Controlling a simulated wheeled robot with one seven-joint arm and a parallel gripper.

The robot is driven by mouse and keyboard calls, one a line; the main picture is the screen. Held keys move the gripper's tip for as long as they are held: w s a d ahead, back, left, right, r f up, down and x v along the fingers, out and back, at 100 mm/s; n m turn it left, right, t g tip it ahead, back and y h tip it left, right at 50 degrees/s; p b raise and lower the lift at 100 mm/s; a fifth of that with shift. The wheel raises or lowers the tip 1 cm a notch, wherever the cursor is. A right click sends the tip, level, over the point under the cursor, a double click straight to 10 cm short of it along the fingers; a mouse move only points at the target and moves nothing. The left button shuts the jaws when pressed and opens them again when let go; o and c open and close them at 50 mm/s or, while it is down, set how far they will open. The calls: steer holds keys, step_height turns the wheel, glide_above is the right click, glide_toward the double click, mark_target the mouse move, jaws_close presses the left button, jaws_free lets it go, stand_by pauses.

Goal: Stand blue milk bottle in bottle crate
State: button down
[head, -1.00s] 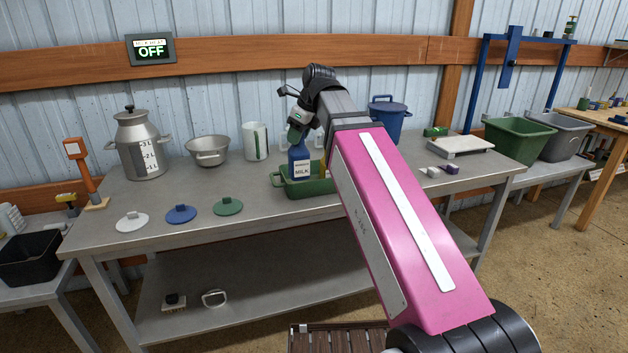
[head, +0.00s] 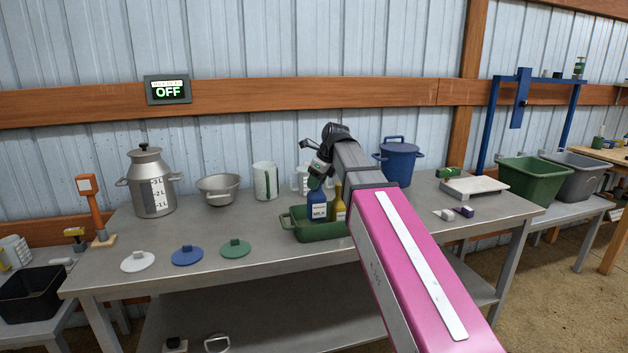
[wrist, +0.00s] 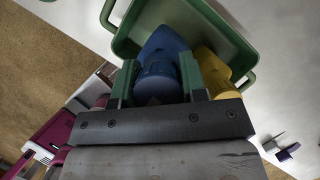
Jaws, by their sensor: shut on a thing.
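The blue milk bottle (head: 317,206) stands upright in the green bottle crate (head: 318,233) on the steel table, at the crate's left part. Whether its base touches the crate floor is hidden by the crate wall. My gripper (head: 316,183) is shut on the top of the bottle. In the wrist view my gripper's green fingers (wrist: 158,84) flank the blue bottle (wrist: 160,55), which sits inside the crate's rim (wrist: 122,44). A yellow bottle (head: 339,206) stands beside it in the crate, and it also shows in the wrist view (wrist: 212,70).
White, blue and green lids (head: 187,255) lie left of the crate. A milk can (head: 152,185), a colander (head: 219,188), white jugs (head: 265,180) and a blue pot (head: 398,163) stand behind. A scale (head: 475,188) is at right. The table's front middle is clear.

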mark_target(317, 193)
steer(key=shift+w+d+f, duration=0.15)
steer(key=shift+w+f, duration=0.35)
steer(key=shift+w, duration=0.2)
steer(key=shift+f, duration=2.1)
steer(key=c, duration=0.7)
jaws_free()
steer(key=shift+o, duration=0.2)
steer(key=v, duration=1.2)
steer(key=shift+s, duration=0.1)
